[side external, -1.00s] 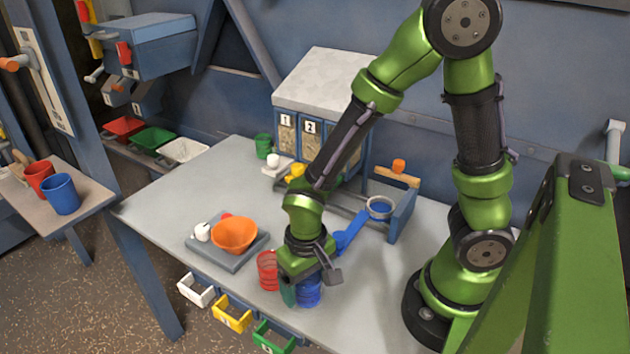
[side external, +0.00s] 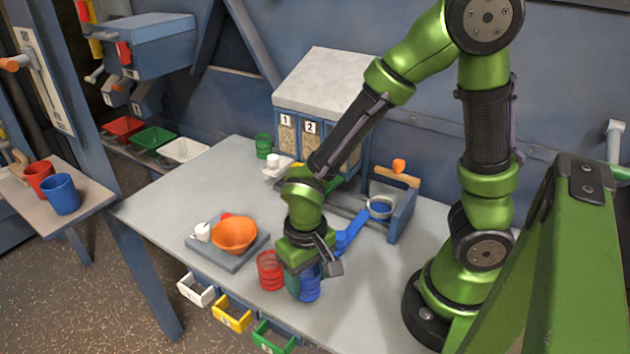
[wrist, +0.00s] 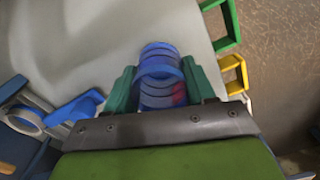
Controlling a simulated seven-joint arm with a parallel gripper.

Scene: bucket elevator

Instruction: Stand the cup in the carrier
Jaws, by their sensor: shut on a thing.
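A blue ringed cylinder (side external: 310,285) is at my gripper (side external: 300,280), near the table's front edge; I cannot tell if it is the cup or the carrier. In the wrist view the cylinder (wrist: 160,85) sits between the two teal fingers of my gripper (wrist: 160,88), which are shut on it. A red patch shows on or through its rings. A similar red ringed cylinder (side external: 268,268) stands just left of my gripper. A green one (side external: 264,146) stands at the back. A solid red cup (side external: 38,176) and blue cup (side external: 62,194) stand on the left side shelf.
An orange bowl (side external: 234,235) sits on a grey platform (side external: 215,254) left of my gripper. A blue scoop-like handle with a ring (side external: 381,206) lies behind right. Numbered bins (side external: 312,142) stand at the back. White, yellow and green drawers (side external: 232,316) jut from the front edge.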

